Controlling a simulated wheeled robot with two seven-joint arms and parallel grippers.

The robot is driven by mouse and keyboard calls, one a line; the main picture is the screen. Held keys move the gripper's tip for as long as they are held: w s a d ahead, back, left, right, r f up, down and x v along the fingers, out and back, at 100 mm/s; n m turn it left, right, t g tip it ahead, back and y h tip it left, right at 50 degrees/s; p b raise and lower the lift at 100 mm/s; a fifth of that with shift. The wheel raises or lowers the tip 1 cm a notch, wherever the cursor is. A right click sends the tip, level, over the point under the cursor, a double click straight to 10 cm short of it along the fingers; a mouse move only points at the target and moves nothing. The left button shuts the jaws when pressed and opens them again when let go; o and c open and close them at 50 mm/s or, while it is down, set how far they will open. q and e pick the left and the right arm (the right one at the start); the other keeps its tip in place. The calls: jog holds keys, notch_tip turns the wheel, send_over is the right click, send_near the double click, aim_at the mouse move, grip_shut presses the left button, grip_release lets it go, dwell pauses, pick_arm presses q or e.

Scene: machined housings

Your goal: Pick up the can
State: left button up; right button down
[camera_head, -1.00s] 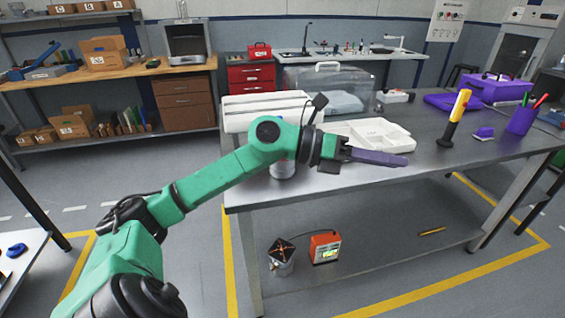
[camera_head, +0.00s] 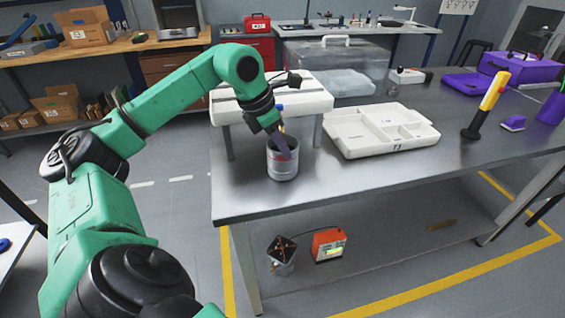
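A grey metal can (camera_head: 283,168) stands upright near the front left of the steel workbench, open at the top with some red inside. My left arm reaches over from the left, and my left gripper (camera_head: 281,147) points down at the can. My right gripper is out of view.
A white divided tray (camera_head: 350,142) lies right of the can, and a white raised block (camera_head: 308,97) stands behind it. A yellow-handled tool (camera_head: 490,95) stands farther right. A second tin (camera_head: 281,254) and an orange box (camera_head: 328,244) are on the lower shelf.

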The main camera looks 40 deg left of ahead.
aim_at(294, 167)
pick_arm(q)
jog(key=x, duration=0.4)
jog(key=shift+d, duration=0.25)
jog(key=shift+a+f, duration=0.1)
jog(key=shift+f, duration=0.05)
grip_shut()
dwell(0.9)
